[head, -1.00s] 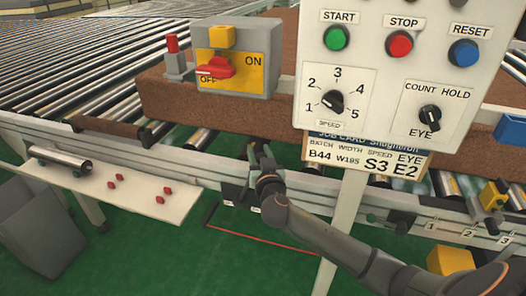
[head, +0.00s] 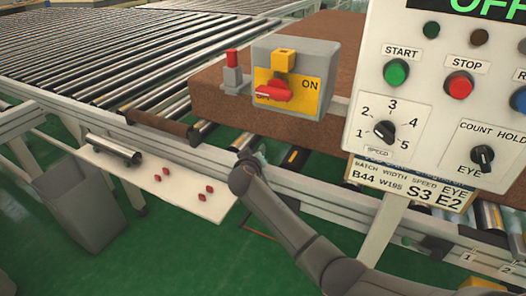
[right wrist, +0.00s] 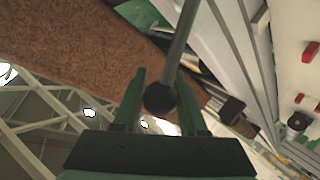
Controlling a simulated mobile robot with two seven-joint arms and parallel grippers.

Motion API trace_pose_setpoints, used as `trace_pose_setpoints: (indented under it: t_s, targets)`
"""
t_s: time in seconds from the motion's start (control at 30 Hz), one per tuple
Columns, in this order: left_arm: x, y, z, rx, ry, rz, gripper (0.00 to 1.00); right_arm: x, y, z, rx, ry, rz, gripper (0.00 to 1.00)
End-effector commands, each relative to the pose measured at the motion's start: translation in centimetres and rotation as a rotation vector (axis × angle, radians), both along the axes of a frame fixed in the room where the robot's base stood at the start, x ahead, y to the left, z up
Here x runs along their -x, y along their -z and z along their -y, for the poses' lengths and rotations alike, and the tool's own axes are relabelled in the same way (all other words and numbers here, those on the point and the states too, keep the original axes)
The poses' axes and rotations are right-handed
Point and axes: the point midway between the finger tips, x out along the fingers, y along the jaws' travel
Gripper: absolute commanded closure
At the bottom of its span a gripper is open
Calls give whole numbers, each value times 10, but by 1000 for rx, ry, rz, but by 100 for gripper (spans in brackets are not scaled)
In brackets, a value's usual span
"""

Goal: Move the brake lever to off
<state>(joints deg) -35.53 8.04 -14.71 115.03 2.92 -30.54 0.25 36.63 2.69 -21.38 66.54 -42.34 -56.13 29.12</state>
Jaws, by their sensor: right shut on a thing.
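The brake lever (right wrist: 183,38) shows in the right wrist view as a thin grey rod ending in a black ball knob (right wrist: 160,98). My right gripper (right wrist: 162,78) is shut on it, with the knob between its two fingers. In the head view my right gripper (head: 250,160) is at the conveyor's near side rail, left of the control panel. My forearm and wrist hide most of the fingers and the lever there. No off marking for the lever can be read. My left gripper is not in view.
The control panel (head: 433,100) stands to the right on a post. A grey box with a red ON/OFF switch (head: 272,91) stands behind the gripper, by a brown mattress (head: 212,100). A white shelf (head: 185,195) and grey bin (head: 75,205) are at left.

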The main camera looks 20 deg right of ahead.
Motion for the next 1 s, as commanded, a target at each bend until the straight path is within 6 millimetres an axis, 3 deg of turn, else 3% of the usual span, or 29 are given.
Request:
trace_pose_setpoints:
  t_s: [0.7,0.73,1.0]
  targets:
    - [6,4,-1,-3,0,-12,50,-6,7,-6,49,-6,-56,100]
    - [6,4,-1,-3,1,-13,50,-6,7,-7,48,-7,-56,56]
    - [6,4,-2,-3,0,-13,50,-5,7,-5,49,-3,-57,29]
